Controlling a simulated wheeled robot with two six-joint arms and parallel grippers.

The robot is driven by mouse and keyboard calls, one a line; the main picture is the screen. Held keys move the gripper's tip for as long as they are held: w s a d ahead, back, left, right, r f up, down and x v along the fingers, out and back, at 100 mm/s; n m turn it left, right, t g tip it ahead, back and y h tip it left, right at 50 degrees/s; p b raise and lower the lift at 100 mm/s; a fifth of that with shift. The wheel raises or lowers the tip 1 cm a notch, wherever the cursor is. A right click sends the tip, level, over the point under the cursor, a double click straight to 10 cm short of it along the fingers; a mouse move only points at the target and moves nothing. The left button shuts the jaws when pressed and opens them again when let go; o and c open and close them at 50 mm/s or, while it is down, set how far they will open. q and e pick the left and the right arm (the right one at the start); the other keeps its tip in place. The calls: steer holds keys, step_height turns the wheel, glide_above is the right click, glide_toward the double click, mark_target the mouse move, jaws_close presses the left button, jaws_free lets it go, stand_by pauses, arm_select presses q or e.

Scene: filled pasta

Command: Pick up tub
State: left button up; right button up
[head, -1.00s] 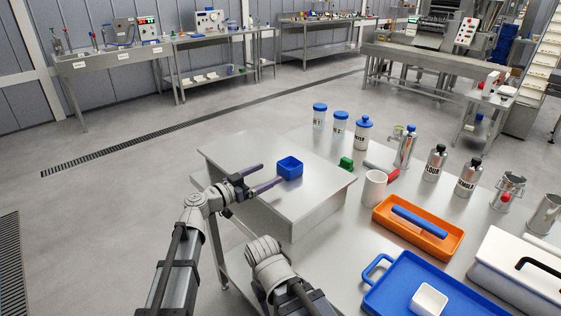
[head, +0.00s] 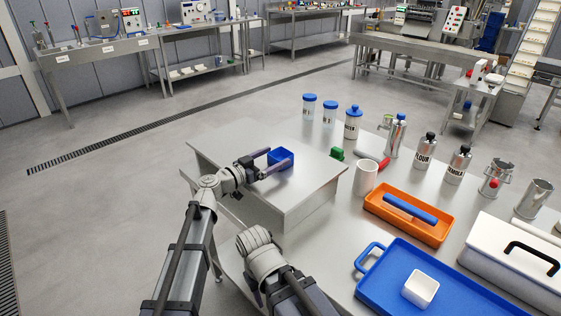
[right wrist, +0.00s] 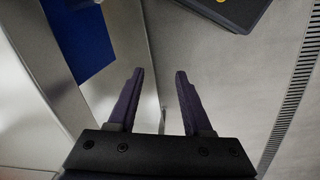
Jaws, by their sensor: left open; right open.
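A small blue square tub (head: 281,157) stands upright on a raised steel platform (head: 312,180) in the head view. My left gripper (head: 268,160) is open at the tub, one finger along its far left side and the other along its near side. Whether the fingers touch it I cannot tell. My right gripper (right wrist: 160,72) is open and empty in the right wrist view, with the floor and a steel edge beyond its fingers.
A blue tray (head: 385,290) holding a white square container (head: 421,288) is at the front right. An orange tray (head: 385,208) with a blue bar, a white cup (head: 365,178), bottles and metal canisters stand right of the platform. A green object (head: 337,153) lies by the platform's right edge.

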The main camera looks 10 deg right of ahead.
arm_select(q)
steer(key=shift+x, duration=1)
steer(key=c, duration=1.2)
steer(key=shift+o, duration=0.2)
steer(key=shift+a+r, duration=0.1)
steer(key=shift+r, duration=0.05)
